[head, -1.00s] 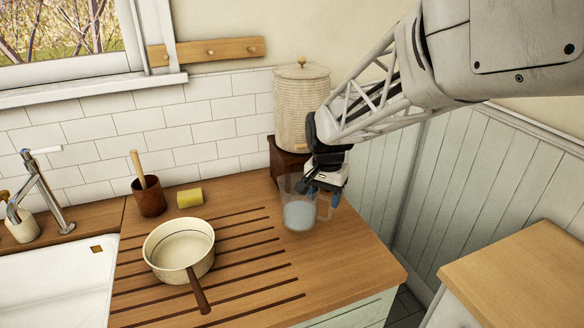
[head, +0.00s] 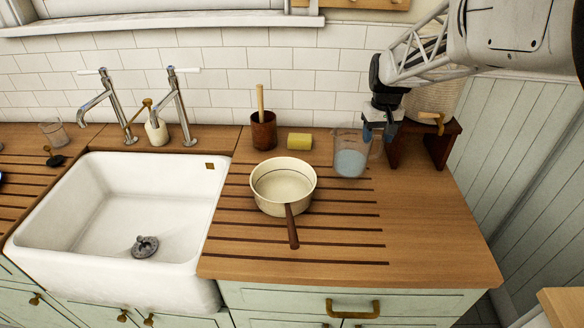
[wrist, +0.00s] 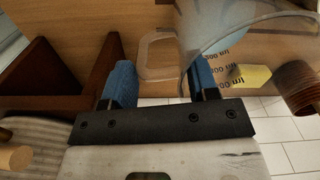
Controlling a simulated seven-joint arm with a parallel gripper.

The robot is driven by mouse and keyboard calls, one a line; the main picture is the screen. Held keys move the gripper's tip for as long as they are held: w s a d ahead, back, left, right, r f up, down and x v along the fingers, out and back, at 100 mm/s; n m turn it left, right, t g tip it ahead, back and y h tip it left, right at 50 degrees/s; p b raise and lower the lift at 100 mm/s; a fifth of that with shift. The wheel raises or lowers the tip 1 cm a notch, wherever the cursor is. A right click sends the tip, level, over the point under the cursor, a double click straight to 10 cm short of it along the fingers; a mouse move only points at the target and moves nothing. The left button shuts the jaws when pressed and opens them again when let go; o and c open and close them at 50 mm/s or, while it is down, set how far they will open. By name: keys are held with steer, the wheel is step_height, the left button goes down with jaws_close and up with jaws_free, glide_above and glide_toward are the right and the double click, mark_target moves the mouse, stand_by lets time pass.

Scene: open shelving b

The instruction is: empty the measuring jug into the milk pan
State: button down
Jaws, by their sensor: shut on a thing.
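The measuring jug (head: 350,160) is clear, upright and holds pale blue liquid. It is at the right of the draining board, back right of the milk pan. My gripper (head: 380,128) is at the jug's right side. In the wrist view its blue fingers (wrist: 162,82) stand either side of the jug's handle (wrist: 155,55), shut on it. The jug's curved rim (wrist: 235,18) shows there too. I cannot tell whether the jug's base touches the wood. The milk pan (head: 283,184) is cream, looks empty, and stands on the board with its brown handle (head: 291,228) toward the front.
A yellow sponge (head: 299,141) and a brown pot with a wooden stick (head: 263,130) stand behind the pan. A ribbed crock (head: 432,104) on a wooden stand (head: 438,143) is behind my gripper. The white sink (head: 75,268) is left. The front right worktop is clear.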

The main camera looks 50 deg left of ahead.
steer(key=s+a+f+n, duration=0.2)
steer(key=a+n, duration=0.8)
steer(key=a, duration=0.7)
steer(key=shift+s, duration=0.35)
steer(key=s+d+r+t+y, duration=0.2)
steer(key=s+r+t, duration=0.6)
steer(key=s+r, duration=0.1)
steer(key=shift+s+d+t, duration=0.3)
steer(key=shift+s, duration=0.05)
steer(key=shift+s+d+f+t+y+p, duration=0.1)
steer(key=shift+s+d+t+y+p, duration=0.1)
steer(key=shift+s+t+y+p, duration=0.45)
stand_by(0.6)
steer(key=shift+s+d+r+t+p, duration=0.2)
steer(key=shift+s+r+t+p, duration=0.4)
steer(key=shift+t, duration=0.25)
steer(key=shift+s+d+r+t+p, duration=0.2)
steer(key=shift+s+r+t+p, duration=0.15)
steer(key=shift+s+t, duration=0.4)
stand_by(1.8)
